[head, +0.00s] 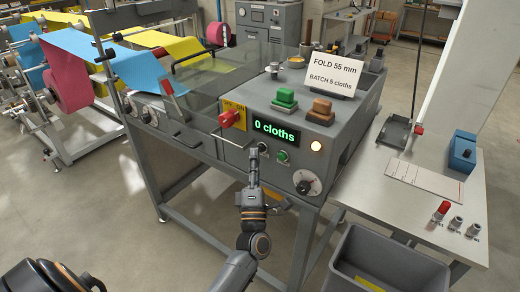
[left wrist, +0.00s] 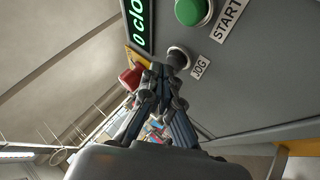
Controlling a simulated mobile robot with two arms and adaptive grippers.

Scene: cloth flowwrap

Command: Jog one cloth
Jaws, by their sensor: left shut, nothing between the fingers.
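The machine's front panel (head: 230,152) carries a green display (head: 275,132) reading "0 cloths". A dark round button marked JOG (left wrist: 178,57) sits beside a green START button (left wrist: 193,10) in the left wrist view; the START button (head: 282,155) also shows in the head view. My left gripper (head: 254,154) is shut and empty, with its tips right at the JOG button. In the left wrist view, the closed tips (left wrist: 166,68) overlap the button's lower left edge. I cannot tell whether they touch it. My right gripper is not in view.
A red switch knob (head: 230,118) on a yellow plate sits up and left of my fingertips. A dial (head: 305,182) and a lit lamp (head: 316,146) are to the right. A side table (head: 440,190) and grey bin (head: 385,262) stand further right.

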